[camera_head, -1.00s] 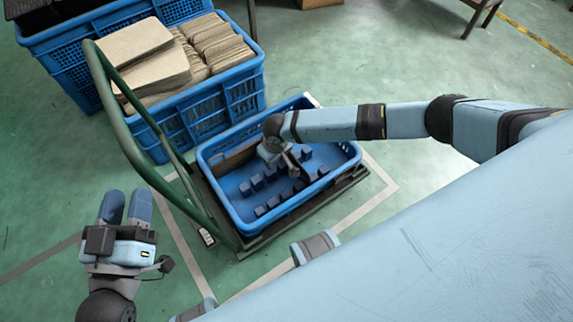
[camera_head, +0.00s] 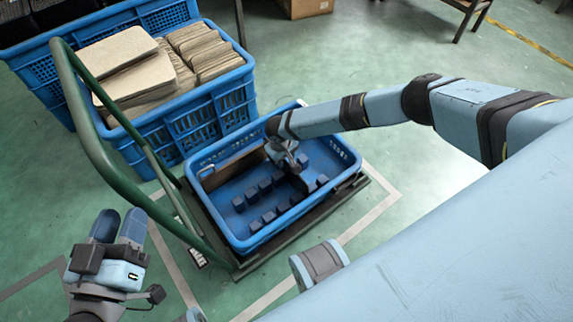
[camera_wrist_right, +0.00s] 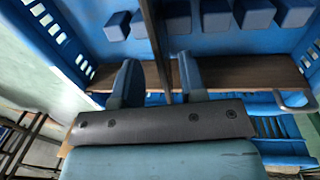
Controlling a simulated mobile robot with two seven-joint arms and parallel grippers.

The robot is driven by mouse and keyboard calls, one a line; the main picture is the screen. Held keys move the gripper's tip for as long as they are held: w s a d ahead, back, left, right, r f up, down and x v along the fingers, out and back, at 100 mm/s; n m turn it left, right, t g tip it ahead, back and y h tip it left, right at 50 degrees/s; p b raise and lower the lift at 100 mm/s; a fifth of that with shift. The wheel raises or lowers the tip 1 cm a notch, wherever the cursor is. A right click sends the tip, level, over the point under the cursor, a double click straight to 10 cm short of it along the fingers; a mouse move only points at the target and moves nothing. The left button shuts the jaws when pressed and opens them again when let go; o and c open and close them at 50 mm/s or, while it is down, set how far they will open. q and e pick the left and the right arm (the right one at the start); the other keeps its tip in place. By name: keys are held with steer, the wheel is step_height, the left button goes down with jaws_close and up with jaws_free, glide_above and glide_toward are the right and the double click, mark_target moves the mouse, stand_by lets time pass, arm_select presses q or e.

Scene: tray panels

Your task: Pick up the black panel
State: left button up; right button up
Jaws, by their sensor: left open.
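The black panel (camera_head: 298,181) stands on edge in the blue crate (camera_head: 345,153), below my right gripper (camera_head: 284,154). In the right wrist view the panel (camera_wrist_right: 156,40) is a thin dark edge running between the two fingers of my right gripper (camera_wrist_right: 160,82). A narrow gap shows on each side, so the fingers look open around it. The panel's lower part is hidden. My left gripper (camera_head: 118,228) is open and empty at the lower left, outside the crate.
Several dark blue blocks (camera_head: 265,187) stand on the crate floor. The crate sits on a trolley with a green handle (camera_head: 98,150). A larger blue crate (camera_head: 205,118) with cardboard pads stands behind.

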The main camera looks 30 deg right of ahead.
mark_target(284, 162)
steer(key=f+b, duration=0.1)
steer(key=f, duration=0.1)
steer(key=f+b, duration=0.1)
steer(key=f, duration=0.1)
steer(key=shift+w+d+f+b, duration=0.1)
steer(key=shift+w+d+b, duration=0.1)
steer(key=shift+w+b, duration=0.15)
steer(key=shift+d+f, duration=0.1)
steer(key=shift+f, duration=0.15)
arm_select(q)
steer(key=f, duration=0.2)
steer(key=f+m, duration=0.1)
steer(key=shift+w+a+g, duration=0.1)
steer(key=shift+w+g, duration=0.2)
steer(key=shift+w, duration=0.05)
arm_select(e)
jaws_close()
